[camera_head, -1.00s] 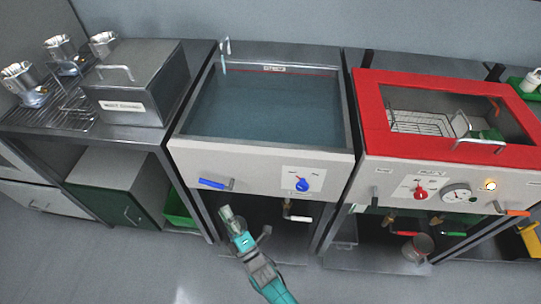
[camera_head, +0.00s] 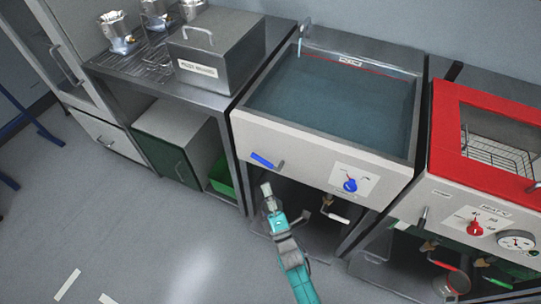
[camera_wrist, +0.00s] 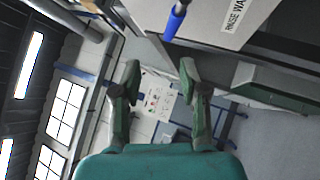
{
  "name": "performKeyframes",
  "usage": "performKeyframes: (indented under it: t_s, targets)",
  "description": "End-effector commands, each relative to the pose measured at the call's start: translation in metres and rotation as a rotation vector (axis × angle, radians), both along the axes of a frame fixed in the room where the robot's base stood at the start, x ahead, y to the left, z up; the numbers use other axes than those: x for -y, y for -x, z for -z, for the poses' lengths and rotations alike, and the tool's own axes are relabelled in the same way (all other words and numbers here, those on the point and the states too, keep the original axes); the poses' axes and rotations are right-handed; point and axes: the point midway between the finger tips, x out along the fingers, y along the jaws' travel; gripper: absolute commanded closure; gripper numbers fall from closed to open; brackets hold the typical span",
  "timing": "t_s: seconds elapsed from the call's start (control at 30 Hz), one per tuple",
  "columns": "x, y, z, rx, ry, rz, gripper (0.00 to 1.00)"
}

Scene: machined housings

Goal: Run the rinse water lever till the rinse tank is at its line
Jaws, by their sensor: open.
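The rinse tank (camera_head: 285,136) is a pale-fronted basin full of blue-grey water. A thin red line (camera_head: 372,69) runs along its back inner wall, and the water surface lies close to it; I cannot tell the exact gap. The blue-gripped lever (camera_head: 264,160) is on the front panel's left side. It also shows at the top of the wrist view (camera_wrist: 175,20), beside a label ending in "WA". A spout (camera_head: 303,36) stands at the back left corner; flow is unclear. My gripper (camera_head: 267,192) is open and empty, below and apart from the lever; its spread fingers show in the wrist view (camera_wrist: 160,70).
A blue knob (camera_head: 350,185) is right of the lever, with a white-handled valve (camera_head: 336,216) beneath. A red-topped heated tank (camera_head: 450,155) stands right. A steel box (camera_head: 215,75) and several metal cups stand on the left bench. Open floor (camera_head: 150,230) lies front left.

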Motion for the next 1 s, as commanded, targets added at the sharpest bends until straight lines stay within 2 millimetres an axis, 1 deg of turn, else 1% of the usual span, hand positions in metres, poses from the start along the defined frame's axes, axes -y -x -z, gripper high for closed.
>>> performKeyframes:
  t_s: [0.03,0.13,0.3,0.47,0.6,0.7,0.83,0.9,1.0]
  targets:
    - [-0.001,0.000,-0.008,0.053,0.088,0.013,0.57]
    - [-0.005,0.001,-0.021,0.186,0.318,0.045,0.57]
    - [-0.008,0.002,-0.035,0.423,0.726,0.117,0.57]
    - [-0.004,-0.001,-0.039,0.643,1.114,0.194,0.57]
    - [0.007,-0.007,-0.038,0.830,1.455,0.261,0.57]
    - [0.018,-0.012,-0.035,0.946,1.672,0.298,0.57]
    - [0.031,-0.017,-0.032,1.055,1.881,0.326,0.57]
    - [0.036,-0.019,-0.031,1.091,1.952,0.334,0.57]
    - [0.039,-0.021,-0.030,1.118,2.004,0.339,0.57]
